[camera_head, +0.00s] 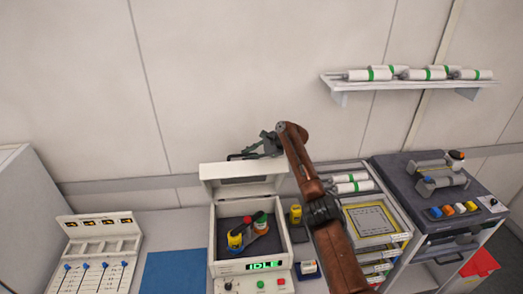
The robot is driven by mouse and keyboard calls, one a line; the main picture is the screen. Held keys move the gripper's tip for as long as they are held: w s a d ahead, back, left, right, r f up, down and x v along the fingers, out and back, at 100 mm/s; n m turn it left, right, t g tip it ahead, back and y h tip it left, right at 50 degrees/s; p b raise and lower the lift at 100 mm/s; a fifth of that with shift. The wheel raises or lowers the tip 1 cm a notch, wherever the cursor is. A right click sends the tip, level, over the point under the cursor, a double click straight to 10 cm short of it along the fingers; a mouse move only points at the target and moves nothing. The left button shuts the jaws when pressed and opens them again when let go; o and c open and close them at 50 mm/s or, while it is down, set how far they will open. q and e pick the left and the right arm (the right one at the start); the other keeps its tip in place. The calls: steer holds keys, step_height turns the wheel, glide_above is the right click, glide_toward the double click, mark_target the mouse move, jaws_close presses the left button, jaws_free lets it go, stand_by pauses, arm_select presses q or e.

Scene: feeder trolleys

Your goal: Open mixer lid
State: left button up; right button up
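The mixer (214,245) is a white box on the counter with a green "IDLE" display on its front. Its lid (215,180) is raised and stands up at the back, so the dark inside shows. Inside are a yellow container (235,240) and a green and red one (261,224). My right gripper (262,148) is at the upper edge of the lid, by a thin dark bar there. Whether its fingers touch or grip anything is too small to tell. My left gripper is not in view.
Right of the mixer are a yellow container (296,214) and a rack of trays (385,241). A dark trolley (425,200) stands further right. A wall shelf (410,86) holds several white cylinders. A blue mat (172,272) and a slotted panel (98,250) lie left.

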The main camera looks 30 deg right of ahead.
steer(key=v, duration=1)
